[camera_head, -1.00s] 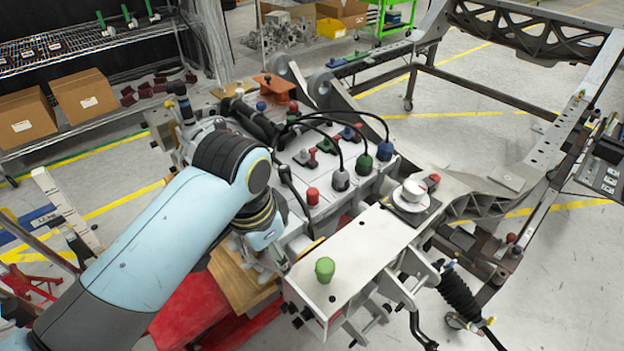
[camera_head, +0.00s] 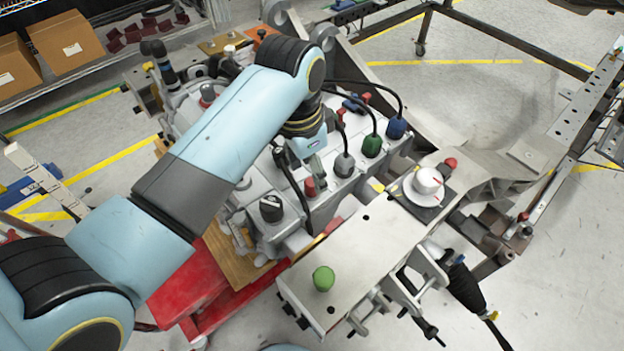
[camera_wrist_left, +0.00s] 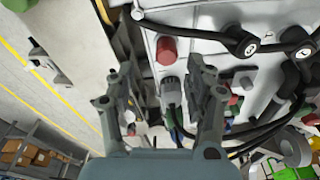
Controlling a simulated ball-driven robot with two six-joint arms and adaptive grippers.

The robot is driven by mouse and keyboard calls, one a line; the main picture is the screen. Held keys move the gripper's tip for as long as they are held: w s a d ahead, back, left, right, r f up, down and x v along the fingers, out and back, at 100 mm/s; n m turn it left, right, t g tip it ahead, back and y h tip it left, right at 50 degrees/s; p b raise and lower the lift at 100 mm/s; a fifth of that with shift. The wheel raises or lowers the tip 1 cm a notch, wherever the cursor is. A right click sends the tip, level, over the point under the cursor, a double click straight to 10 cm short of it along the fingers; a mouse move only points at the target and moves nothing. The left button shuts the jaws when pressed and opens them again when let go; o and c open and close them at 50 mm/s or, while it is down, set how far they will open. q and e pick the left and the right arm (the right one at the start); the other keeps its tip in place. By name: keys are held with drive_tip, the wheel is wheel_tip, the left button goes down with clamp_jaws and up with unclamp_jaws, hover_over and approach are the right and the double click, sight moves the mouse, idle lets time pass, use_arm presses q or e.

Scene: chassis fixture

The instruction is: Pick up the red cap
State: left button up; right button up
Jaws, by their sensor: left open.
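A red cap (camera_head: 310,187) stands on the grey chassis block in the head view, left of the black cables. A red cap also shows in the left wrist view (camera_wrist_left: 166,50), ahead of and between the fingertips. My left gripper (camera_wrist_left: 163,72) is open and empty, its two fingers apart and not touching the cap. In the head view my left gripper (camera_head: 314,163) is just above and beside the cap, its fingers partly hidden by my wrist. My right gripper is not in view.
Black cables end in grey, green (camera_head: 371,146) and blue (camera_head: 396,127) plugs right of the gripper. The pale plate (camera_head: 365,245) in front is mostly clear.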

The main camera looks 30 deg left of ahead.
sight(312, 183)
use_arm(q)
drive_tip(key=shift+f, duration=0.35)
drive_tip(key=f, duration=0.2)
drive_tip(key=w+f+p, duration=0.1)
drive_tip(key=f, duration=0.1)
drive_tip(key=shift+a+f, duration=0.2)
drive_tip(key=shift+w+f, duration=0.1)
drive_tip(key=shift+f, duration=0.3)
drive_tip(key=shift+c, duration=1.1)
drive_tip(key=c, duration=0.5)
drive_tip(key=shift+c, duration=0.3)
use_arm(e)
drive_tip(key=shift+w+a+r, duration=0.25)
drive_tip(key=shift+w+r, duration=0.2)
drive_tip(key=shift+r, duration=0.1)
